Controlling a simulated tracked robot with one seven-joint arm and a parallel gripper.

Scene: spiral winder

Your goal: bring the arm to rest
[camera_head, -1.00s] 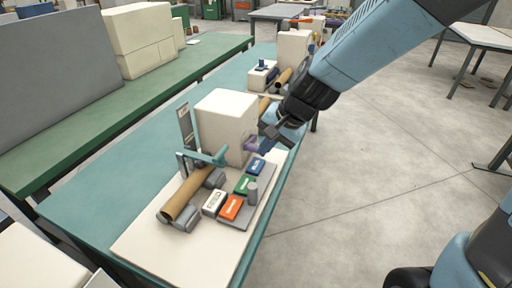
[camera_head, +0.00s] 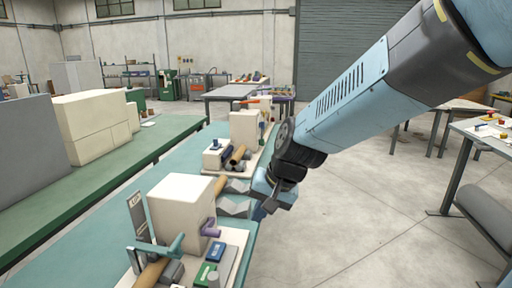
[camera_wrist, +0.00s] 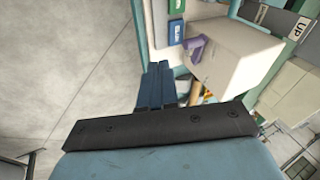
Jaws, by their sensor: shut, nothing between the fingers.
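My arm reaches from the upper right of the head view down to the teal bench (camera_head: 82,240). My gripper (camera_head: 262,198) is beside the right side of the near white machine box (camera_head: 178,205), over the bench edge. In the wrist view my gripper's blue fingers (camera_wrist: 156,86) are together with nothing between them. The white box (camera_wrist: 235,55) and its purple knob (camera_wrist: 196,48) are to the right of the fingers there. I cannot tell the exact gap between gripper and box.
A brown roll (camera_head: 150,273) and blue and green labelled blocks (camera_head: 216,251) sit by the near box. A second white machine (camera_head: 243,130) stands farther along the bench. A green bench (camera_head: 110,165) runs along the left. The floor (camera_head: 360,215) to the right is open.

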